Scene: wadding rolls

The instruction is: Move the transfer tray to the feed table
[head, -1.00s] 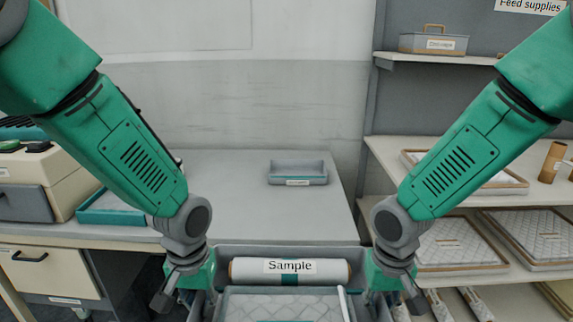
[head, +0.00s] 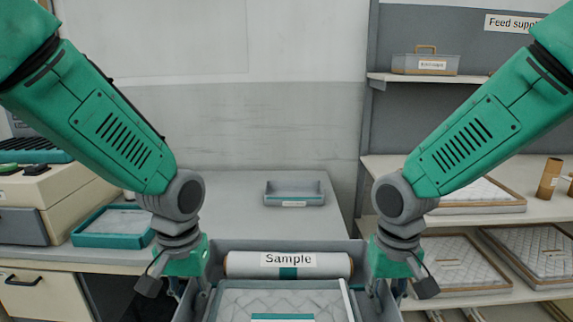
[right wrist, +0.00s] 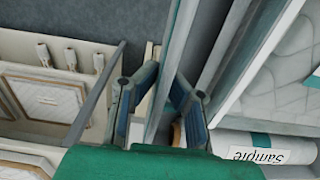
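The grey transfer tray (head: 358,252) is low in the middle of the head view, in front of me, its near end cut off. It holds a white roll marked "Sample" (head: 240,264) and a quilted pad (head: 283,302). My left gripper (head: 180,287) is at its left wall, fingers mostly hidden. My right gripper (right wrist: 165,85) has one finger on each side of the tray's right wall, seemingly closed on it. A grey table (head: 235,205) lies beyond the tray; I see no label naming it the feed table.
A small grey open bin (head: 294,200) stands on the table. A teal-rimmed tray (head: 112,240) and a cream machine (head: 45,195) are at left. Shelves at right hold framed quilted pads (head: 455,262) and cardboard tubes (head: 549,178). Much of the tabletop is clear.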

